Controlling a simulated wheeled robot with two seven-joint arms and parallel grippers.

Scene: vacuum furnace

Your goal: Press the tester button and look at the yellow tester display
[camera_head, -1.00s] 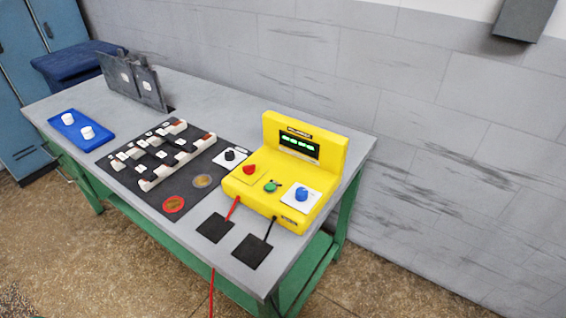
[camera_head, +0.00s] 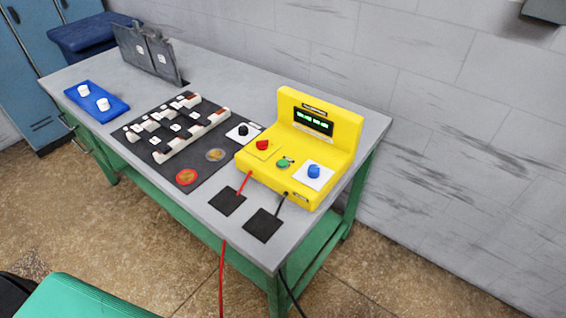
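The yellow tester (camera_head: 340,145) stands at the right end of the grey table. Its dark display (camera_head: 313,121) shows small green characters, too small to read. On its sloped front are a red button (camera_head: 262,145), a green button (camera_head: 283,163) and a blue knob (camera_head: 314,171) on a white plate. A red lead and a black lead run from its front to two black pads (camera_head: 227,201). I cannot tell which control is the tester button. Neither of my grippers is in view.
A black board with white and brown blocks (camera_head: 192,138) lies left of the tester. A blue tray (camera_head: 97,101) with two white knobs, upright grey plates (camera_head: 149,53) and a dark blue bin (camera_head: 92,36) are farther left. A green surface (camera_head: 85,299) shows at the lower left.

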